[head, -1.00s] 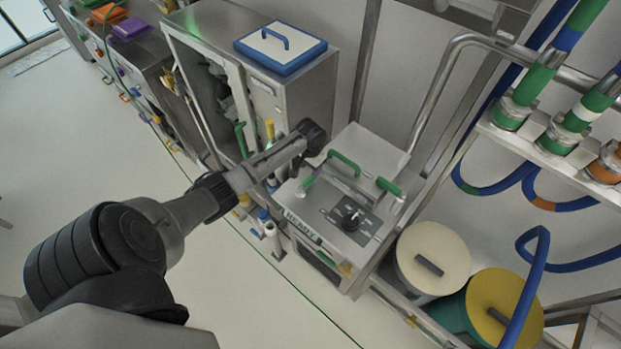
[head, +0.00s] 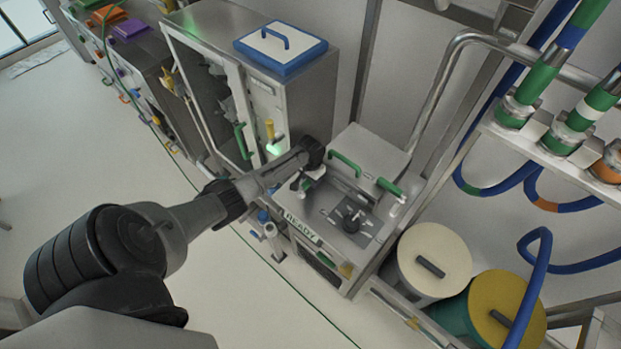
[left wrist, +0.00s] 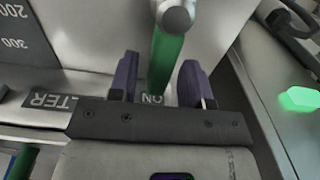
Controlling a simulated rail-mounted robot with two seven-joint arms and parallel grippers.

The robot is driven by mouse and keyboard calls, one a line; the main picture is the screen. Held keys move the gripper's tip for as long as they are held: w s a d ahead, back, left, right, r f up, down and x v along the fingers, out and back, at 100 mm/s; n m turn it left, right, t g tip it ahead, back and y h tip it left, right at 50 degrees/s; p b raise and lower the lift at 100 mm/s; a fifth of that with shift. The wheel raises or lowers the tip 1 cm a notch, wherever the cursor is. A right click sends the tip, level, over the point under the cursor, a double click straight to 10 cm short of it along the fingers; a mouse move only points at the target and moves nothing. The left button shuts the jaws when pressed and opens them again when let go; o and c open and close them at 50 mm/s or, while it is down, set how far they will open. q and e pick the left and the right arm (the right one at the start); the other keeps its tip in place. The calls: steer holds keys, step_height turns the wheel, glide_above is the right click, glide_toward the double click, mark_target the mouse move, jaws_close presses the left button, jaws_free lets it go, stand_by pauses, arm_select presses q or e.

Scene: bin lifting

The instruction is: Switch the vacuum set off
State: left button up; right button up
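The vacuum set (head: 340,215) is a steel box in the middle of the head view, with a READY label (head: 303,228), a black knob (head: 352,220) and green handles on top. My left gripper (head: 303,186) points down at its left front top edge. In the left wrist view, my left gripper (left wrist: 160,82) is open, its two dark purple fingers apart on either side of a green lever (left wrist: 165,62) with a grey round end. An upside-down ON label (left wrist: 152,99) shows behind them. I cannot tell whether either finger touches the lever. My right gripper is out of view.
A steel cabinet (head: 308,98) with a blue-rimmed lid on top stands close behind my left forearm. Drums with a cream lid (head: 434,252) and a yellow lid (head: 500,310) stand right of the set. Pipes and blue hoses fill the right side. The floor (head: 110,165) at left is clear.

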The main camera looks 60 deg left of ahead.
arm_select(q)
jaws_close()
